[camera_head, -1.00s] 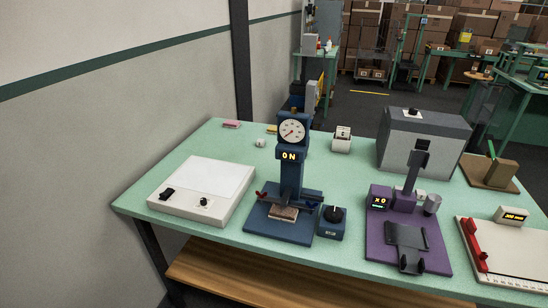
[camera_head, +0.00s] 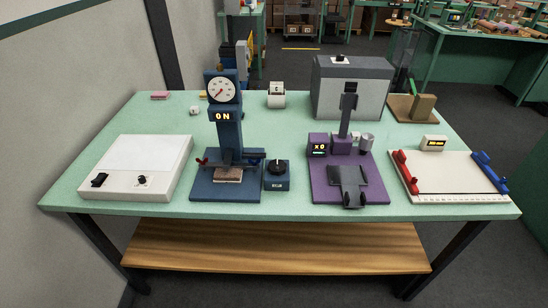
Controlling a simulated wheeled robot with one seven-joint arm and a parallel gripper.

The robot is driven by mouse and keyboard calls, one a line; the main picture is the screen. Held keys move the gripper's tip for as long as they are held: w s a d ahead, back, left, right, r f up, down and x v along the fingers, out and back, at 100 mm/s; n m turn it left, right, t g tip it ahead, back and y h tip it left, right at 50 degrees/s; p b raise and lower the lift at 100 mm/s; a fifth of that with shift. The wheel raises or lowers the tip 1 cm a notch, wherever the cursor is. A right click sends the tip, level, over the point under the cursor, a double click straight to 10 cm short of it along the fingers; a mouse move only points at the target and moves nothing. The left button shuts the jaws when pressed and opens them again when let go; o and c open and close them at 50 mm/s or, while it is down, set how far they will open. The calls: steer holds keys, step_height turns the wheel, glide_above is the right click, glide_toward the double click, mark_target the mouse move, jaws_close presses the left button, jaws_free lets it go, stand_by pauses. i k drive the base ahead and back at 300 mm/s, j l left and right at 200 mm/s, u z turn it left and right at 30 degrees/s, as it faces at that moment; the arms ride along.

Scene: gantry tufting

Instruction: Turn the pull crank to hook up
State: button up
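A blue tester (camera_head: 229,130) with a round dial (camera_head: 221,90) and a lit "0 N" display (camera_head: 223,117) stands on the green table. A small brownish block (camera_head: 229,175) lies on its base, with a red part (camera_head: 201,161) at the left. Beside the base, at its right, is a small blue box (camera_head: 276,184) with a black knob (camera_head: 277,167) and a white mark on top. This may be the pull crank; its label is too small to read. I cannot make out a hook. My gripper is not in view.
On the table (camera_head: 270,120) stand a white panel box (camera_head: 140,165) at left, a purple device (camera_head: 346,170) right of the tester, a grey box (camera_head: 352,85) behind it, and a white board with red and blue clamps (camera_head: 455,177) at right. A wooden shelf (camera_head: 280,248) runs below.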

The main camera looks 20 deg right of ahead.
mark_target(276, 167)
steer(key=i+l+u, duration=0.1)
steer(key=u, duration=0.25)
steer(key=i+l+u, duration=0.1)
steer(key=u, duration=0.25)
steer(key=l+u, duration=0.35)
steer(key=i+j, duration=0.05)
